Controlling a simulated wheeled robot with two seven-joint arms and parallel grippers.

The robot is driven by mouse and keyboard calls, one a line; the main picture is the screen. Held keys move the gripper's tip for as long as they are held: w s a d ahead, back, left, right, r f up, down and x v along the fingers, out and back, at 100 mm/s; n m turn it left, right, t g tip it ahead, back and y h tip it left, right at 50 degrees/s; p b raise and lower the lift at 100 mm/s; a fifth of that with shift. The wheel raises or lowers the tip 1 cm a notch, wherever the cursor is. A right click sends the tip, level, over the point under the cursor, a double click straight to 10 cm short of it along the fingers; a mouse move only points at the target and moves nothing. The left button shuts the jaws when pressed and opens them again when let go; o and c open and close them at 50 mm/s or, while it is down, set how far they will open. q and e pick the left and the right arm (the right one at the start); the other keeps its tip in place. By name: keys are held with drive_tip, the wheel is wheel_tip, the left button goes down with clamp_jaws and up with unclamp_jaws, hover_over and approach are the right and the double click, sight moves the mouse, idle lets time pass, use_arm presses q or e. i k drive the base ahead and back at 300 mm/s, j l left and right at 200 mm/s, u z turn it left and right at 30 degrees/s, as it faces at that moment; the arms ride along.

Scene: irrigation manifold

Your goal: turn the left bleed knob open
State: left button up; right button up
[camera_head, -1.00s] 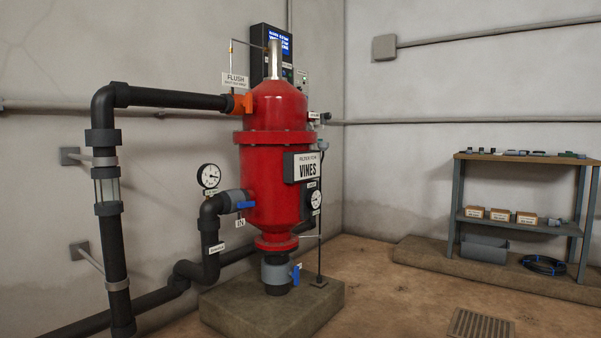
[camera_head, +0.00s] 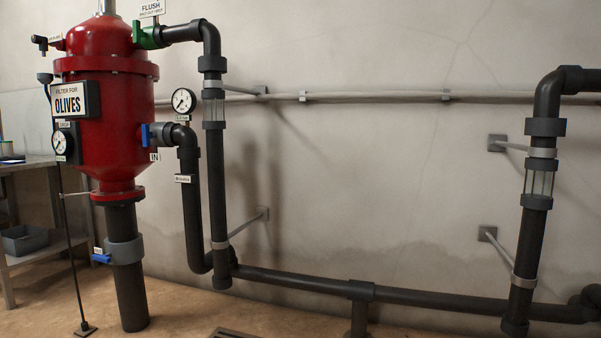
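The red filter tank (camera_head: 105,135) with the OLIVES sign (camera_head: 70,100) stands at the left of the head view. A small dark tap-like fitting (camera_head: 40,42) sticks out from the upper left side of this tank, with a small label by it that is too small to read. It may be the bleed knob, but I cannot tell for sure, nor whether it is open. Neither of my grippers is in view.
A green-handled valve (camera_head: 145,36) sits by the FLUSH sign (camera_head: 151,8). A blue handle (camera_head: 145,135) is at the inlet, another (camera_head: 101,258) below the tank. A bench (camera_head: 30,200) stands at left. Dark pipes (camera_head: 400,297) run low along the wall.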

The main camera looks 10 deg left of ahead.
sight(36, 39)
drive_tip(key=u, duration=1.2)
